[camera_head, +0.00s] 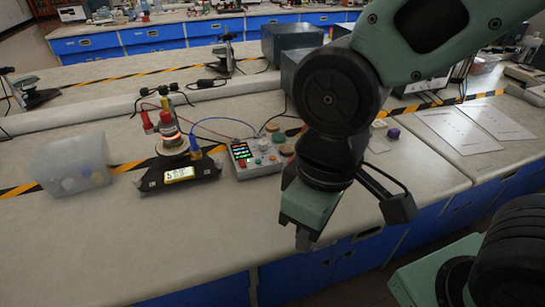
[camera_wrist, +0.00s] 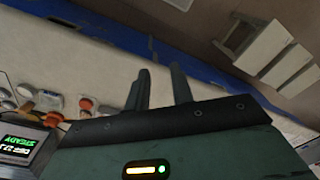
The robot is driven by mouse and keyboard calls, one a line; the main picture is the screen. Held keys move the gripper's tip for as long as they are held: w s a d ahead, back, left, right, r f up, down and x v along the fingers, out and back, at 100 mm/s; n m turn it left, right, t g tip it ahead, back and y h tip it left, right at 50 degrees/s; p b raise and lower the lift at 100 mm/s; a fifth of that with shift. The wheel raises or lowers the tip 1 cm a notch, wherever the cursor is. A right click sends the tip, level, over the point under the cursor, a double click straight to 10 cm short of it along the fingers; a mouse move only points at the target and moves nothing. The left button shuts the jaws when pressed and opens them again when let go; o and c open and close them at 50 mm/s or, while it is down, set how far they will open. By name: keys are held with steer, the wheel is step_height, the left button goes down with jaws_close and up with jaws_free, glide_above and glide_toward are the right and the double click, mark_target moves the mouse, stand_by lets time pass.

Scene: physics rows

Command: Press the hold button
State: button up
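A light grey control box (camera_head: 262,168) stands on the bench in the head view, left of my gripper. It has a lit screen (camera_head: 240,151) and several coloured buttons and knobs. The labels are too small to tell which one is the hold button. My gripper (camera_head: 303,240) points down, near the bench's front edge, to the right of and nearer than the box. In the wrist view its two fingers (camera_wrist: 161,78) are apart with nothing between them.
A black stand with a yellow display (camera_head: 179,174) and a glowing part sits left of the box, with red and blue cables. A clear plastic container (camera_head: 72,168) is farther left. Papers (camera_head: 462,131) lie at the right. The front bench strip is clear.

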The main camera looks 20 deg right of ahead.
jaws_close()
stand_by(1.4)
